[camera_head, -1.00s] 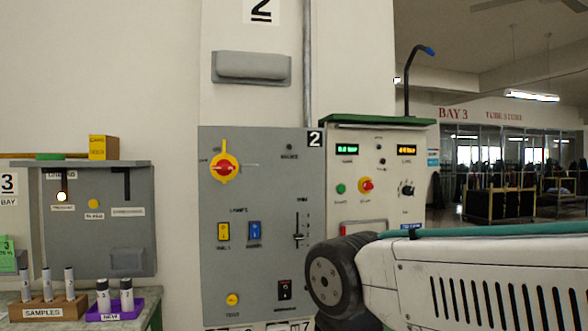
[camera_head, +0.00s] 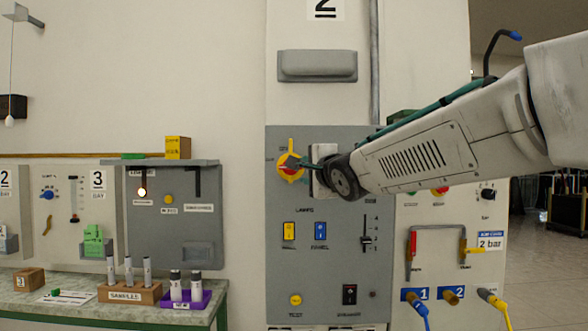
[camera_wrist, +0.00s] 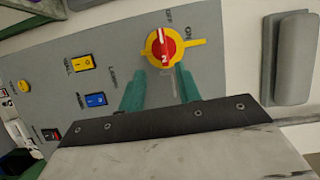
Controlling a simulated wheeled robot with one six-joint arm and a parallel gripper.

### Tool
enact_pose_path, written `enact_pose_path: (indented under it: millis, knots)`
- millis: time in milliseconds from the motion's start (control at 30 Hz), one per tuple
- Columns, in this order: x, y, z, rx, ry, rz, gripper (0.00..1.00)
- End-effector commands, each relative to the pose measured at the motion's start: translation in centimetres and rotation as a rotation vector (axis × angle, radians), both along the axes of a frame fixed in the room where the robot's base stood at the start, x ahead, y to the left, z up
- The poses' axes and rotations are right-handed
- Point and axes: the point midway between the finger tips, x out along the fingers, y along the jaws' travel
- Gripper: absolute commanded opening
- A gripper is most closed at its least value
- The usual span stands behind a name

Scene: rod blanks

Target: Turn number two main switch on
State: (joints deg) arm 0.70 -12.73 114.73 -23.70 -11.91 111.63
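The number two main switch (camera_head: 291,168) is a red knob on a yellow plate, high on the left of the grey panel (camera_head: 280,270) under the number 2 sign (camera_head: 325,8). My gripper (camera_head: 308,167) is at the switch from the right. Its two green fingers (camera_wrist: 158,82) are apart with nothing between them, tips just short of the knob. I cannot tell whether they touch the plate.
Below the switch are a yellow rocker (camera_head: 289,231), a blue rocker (camera_head: 320,231), a slider (camera_head: 366,240) and a yellow button (camera_head: 295,299). A grey hood (camera_head: 317,66) juts out above. A bench (camera_head: 75,285) with sample tubes stands at left.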

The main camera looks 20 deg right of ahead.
Motion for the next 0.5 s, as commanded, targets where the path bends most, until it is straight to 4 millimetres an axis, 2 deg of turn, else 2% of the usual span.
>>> enact_pose_path:
  millis: [500]
  knots:
    - [7.0,0.7,0.4,0.028,-0.017,0.008,0.34]
